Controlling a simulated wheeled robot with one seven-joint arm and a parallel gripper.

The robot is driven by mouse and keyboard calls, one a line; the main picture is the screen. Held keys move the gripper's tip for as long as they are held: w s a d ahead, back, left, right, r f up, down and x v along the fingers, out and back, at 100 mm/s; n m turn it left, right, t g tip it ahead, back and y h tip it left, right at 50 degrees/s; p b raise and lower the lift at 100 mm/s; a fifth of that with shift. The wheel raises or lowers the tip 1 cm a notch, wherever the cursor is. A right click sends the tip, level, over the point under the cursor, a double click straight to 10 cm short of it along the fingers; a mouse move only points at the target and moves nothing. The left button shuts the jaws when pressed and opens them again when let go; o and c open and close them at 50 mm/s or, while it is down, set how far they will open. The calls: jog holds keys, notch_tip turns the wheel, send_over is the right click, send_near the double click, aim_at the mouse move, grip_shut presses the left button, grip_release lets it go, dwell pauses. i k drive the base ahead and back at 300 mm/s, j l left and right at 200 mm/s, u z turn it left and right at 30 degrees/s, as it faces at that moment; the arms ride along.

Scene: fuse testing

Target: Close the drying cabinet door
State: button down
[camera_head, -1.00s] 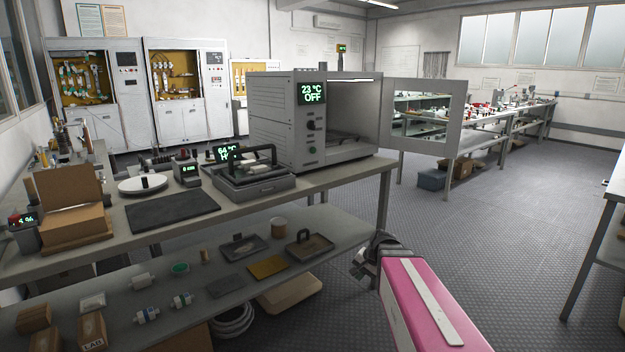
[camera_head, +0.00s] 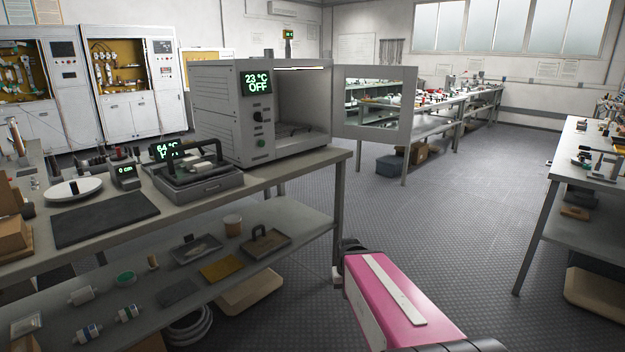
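The drying cabinet (camera_head: 228,120) is a grey box on the bench, with a green display reading 23 °C OFF. Its door (camera_head: 404,104), a grey frame around a glass pane, stands wide open, swung out to the right past the bench end. The lit chamber (camera_head: 303,105) is exposed. My pink arm link reaches in from the bottom right. My gripper (camera_head: 338,278) shows only as a small part at the far end of the arm, low beside the bench and well below the door. Its fingers are mostly hidden, and it touches neither door nor cabinet.
The bench (camera_head: 290,178) carries a hot plate device (camera_head: 200,180) and a dark mat (camera_head: 106,218). Its lower shelf (camera_head: 225,290) holds trays and small parts. Another table (camera_head: 592,150) stands at the right. The floor (camera_head: 460,220) between them is clear.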

aim_at(409, 74)
jog(key=i+l+z, duration=0.85)
jog(key=i+z, duration=0.25)
jog(key=i, duration=0.15)
jog(key=i+l, duration=0.1)
jog(key=i, duration=0.75)
jog(key=i+u, duration=0.25)
jog(key=u, duration=0.25)
jog(key=i+l+u, duration=0.15)
jog(key=u, duration=0.35)
jog(key=i+l+u, duration=0.2)
jog(key=u, duration=0.3)
jog(key=i+l+u, duration=0.2)
jog(key=u, duration=0.3)
jog(key=i+l+u, duration=0.2)
jog(key=u, duration=0.3)
jog(key=i+l+u, duration=0.1)
jog(key=l+u, duration=0.25)
jog(key=u, duration=0.15)
jog(key=l+u, duration=0.35)
jog(key=u, duration=0.15)
jog(key=l+u, duration=0.45)
jog(key=l, duration=0.2)
jog(key=l+u, duration=0.5)
jog(key=l, duration=0.15)
jog(key=k+u, duration=0.15)
jog(key=k, duration=0.35)
